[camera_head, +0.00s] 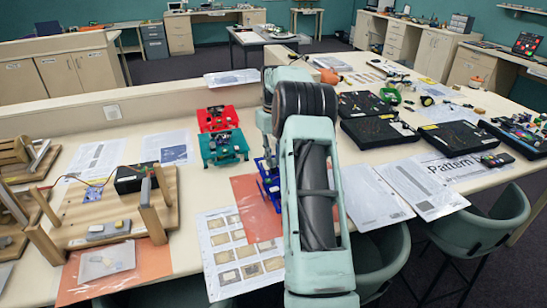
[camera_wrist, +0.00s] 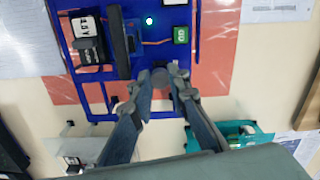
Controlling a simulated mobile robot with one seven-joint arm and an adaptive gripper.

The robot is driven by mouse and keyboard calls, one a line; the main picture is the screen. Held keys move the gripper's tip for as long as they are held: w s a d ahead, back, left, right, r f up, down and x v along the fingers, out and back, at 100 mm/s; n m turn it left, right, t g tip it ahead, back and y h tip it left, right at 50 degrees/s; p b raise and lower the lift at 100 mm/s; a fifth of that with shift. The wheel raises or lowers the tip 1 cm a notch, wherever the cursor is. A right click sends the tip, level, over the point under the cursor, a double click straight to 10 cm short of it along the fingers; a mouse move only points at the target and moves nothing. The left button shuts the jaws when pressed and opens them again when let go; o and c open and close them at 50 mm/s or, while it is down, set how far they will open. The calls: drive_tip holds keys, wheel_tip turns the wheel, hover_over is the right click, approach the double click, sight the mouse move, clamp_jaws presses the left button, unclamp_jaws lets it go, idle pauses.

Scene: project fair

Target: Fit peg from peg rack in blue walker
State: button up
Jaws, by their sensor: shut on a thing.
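The blue walker (camera_wrist: 192,75) is a blue frame on an orange sheet at the top of the wrist view. It carries a dark block with a white label, a dark upright bar, a green block and a lit green light. In the head view the blue walker (camera_head: 266,185) is partly hidden behind my arm. My gripper (camera_wrist: 160,88) has its fingertips close around a small dark round piece, seemingly the peg (camera_wrist: 159,76), at the walker's near edge. I cannot tell whether the peg touches the walker. I cannot make out the peg rack.
A teal walker (camera_head: 222,147) and a red walker (camera_head: 216,118) stand behind the blue one. A wooden rig (camera_head: 100,225) is at the left. Black trays (camera_head: 380,130) and papers (camera_head: 375,195) lie at the right. Chairs (camera_head: 470,225) stand by the table's front edge.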

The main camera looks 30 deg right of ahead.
drive_tip(key=shift+f, duration=0.85)
idle(1.7)
drive_tip(key=o, duration=0.9)
drive_tip(key=shift+r, duration=0.1)
drive_tip(key=shift+r+p, duration=2.9)
drive_tip(key=shift+r, duration=0.75)
